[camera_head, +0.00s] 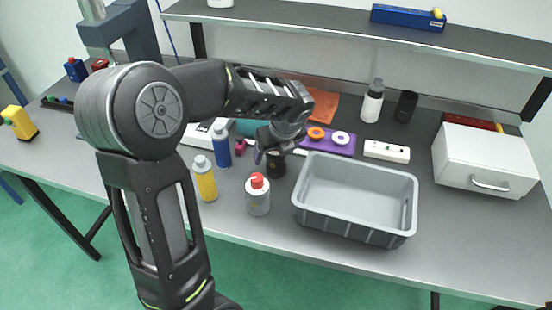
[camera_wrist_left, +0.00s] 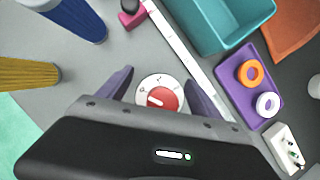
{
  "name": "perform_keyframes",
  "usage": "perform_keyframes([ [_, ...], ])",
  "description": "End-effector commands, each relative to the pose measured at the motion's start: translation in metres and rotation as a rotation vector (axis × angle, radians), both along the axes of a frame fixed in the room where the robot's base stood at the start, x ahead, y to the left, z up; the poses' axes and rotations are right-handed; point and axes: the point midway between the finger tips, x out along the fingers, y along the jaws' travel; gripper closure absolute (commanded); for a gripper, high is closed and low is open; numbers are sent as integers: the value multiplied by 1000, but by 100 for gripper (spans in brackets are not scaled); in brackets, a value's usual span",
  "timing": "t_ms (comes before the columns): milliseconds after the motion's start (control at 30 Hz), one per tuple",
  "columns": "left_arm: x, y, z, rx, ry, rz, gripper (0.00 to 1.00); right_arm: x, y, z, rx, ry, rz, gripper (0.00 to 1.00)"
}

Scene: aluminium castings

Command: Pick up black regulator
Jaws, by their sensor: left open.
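My right gripper is not in view.
The grey crate (camera_head: 307,205) is close on the right. A purple tray (camera_head: 338,147) with rings lies behind.

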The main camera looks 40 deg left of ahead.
Motion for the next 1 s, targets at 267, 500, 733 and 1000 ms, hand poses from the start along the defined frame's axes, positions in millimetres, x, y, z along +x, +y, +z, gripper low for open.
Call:
perform_keyframes([
  [267, 0, 0, 0, 0, 0, 0, 25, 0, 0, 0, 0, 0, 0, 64],
  [500, 0, 0, 0, 0, 0, 0, 34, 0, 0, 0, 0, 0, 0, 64],
  [733, 0, 0, 0, 0, 1, 0, 52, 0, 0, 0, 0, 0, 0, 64],
  [1000, 0, 0, 0, 0, 1, 0, 75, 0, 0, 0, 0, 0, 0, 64],
])
